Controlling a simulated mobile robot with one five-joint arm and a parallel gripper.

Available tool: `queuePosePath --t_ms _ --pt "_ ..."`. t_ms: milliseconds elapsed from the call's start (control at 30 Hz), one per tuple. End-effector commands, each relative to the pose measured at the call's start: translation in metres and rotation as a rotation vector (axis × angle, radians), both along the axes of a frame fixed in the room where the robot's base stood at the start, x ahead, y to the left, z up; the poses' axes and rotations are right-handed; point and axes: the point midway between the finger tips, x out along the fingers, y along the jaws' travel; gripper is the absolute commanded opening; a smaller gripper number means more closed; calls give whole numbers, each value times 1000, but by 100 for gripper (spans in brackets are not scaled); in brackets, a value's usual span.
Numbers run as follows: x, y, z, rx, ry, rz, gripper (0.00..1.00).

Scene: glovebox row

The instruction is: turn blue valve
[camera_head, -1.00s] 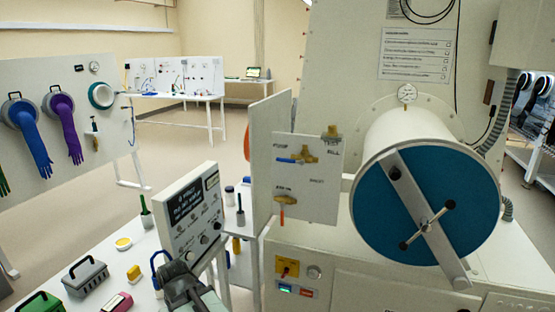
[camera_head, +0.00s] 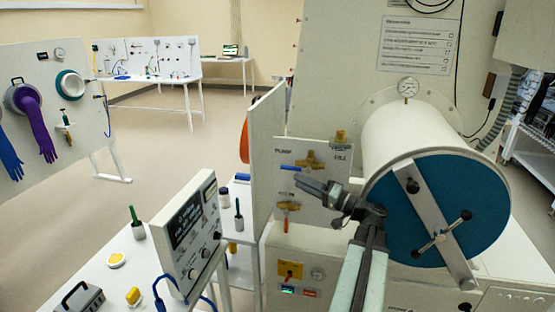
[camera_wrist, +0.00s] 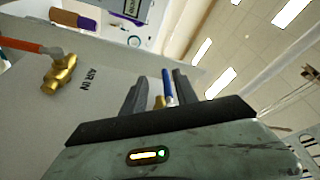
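The blue valve handle (camera_head: 292,168) lies roughly level on its brass body (camera_head: 310,160), beside the PUMP label on a white panel (camera_head: 264,205). My gripper (camera_head: 310,187) is in front of this panel, just below the blue handle in the head view, and hides part of the panel. In the wrist view the blue handle (camera_wrist: 168,88) shows between my two fingers (camera_wrist: 160,80). The fingers stand apart, with gaps beside the handle. I cannot tell how deep the handle sits between them.
An AIR IN valve with an orange handle (camera_head: 286,212) is below the blue one. A brass FILL valve (camera_head: 340,138) is above right. A large cylinder with a blue round door (camera_head: 480,190) stands close right. A meter box (camera_head: 187,235) stands on the left bench.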

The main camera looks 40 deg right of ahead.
Motion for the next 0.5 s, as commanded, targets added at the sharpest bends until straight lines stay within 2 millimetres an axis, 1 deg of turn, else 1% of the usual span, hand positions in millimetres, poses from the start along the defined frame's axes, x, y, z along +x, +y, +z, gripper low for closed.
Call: queuePosePath --t_ms 33,100,167,233,333,500 --pt "-9 -10 7 1 -24 -22 35" --pt "-15 -15 12 3 -43 -35 35" --pt "-16 -16 12 3 -47 -36 35" --pt "-12 -14 13 4 -46 -34 35" --pt "0 -11 16 4 -45 -31 35" --pt "33 -3 24 4 -44 -27 35"
